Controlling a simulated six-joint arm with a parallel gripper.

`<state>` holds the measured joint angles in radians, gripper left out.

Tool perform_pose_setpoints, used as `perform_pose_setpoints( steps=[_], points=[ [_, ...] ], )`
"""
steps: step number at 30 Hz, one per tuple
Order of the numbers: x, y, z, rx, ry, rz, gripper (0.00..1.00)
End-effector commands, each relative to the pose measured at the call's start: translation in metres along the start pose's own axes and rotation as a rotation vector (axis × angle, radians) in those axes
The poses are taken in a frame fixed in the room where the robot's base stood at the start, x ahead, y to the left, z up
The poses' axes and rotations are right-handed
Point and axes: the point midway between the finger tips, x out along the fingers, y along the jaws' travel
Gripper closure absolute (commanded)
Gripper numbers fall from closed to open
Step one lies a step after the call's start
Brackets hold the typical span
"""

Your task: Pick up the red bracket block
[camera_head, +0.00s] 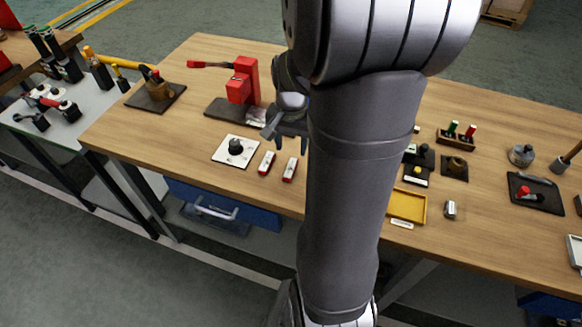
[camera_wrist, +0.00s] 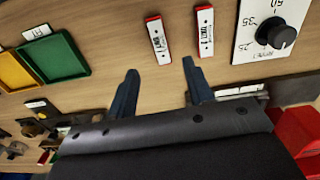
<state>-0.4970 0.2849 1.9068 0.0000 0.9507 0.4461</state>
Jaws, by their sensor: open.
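Two small red blocks with white labelled tops lie side by side on the wooden table: a left one (camera_head: 267,162) and a right one (camera_head: 290,168). In the wrist view, they are the right block (camera_wrist: 205,34) and the left block (camera_wrist: 157,40), respectively. The label print is too small to read surely, and I cannot tell which is the red bracket block. My gripper (camera_head: 290,140) is open and empty, behind the blocks in the head view. In the wrist view its fingertips (camera_wrist: 160,69) point toward the blocks, apart from them.
A white dial plate (camera_head: 236,151) lies left of the blocks. A red press (camera_head: 243,82) on a dark base stands behind it, close to my gripper. A yellow tray (camera_head: 407,206) lies right of my arm; a green tray (camera_wrist: 55,58) shows in the wrist view. Bare wood surrounds the blocks.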

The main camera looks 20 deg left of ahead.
Motion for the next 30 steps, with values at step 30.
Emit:
perform_pose_setpoints(
  steps=[30],
  points=[
    [0.076,-0.001,0.004,0.001,0.001,0.000,0.65]
  ],
)
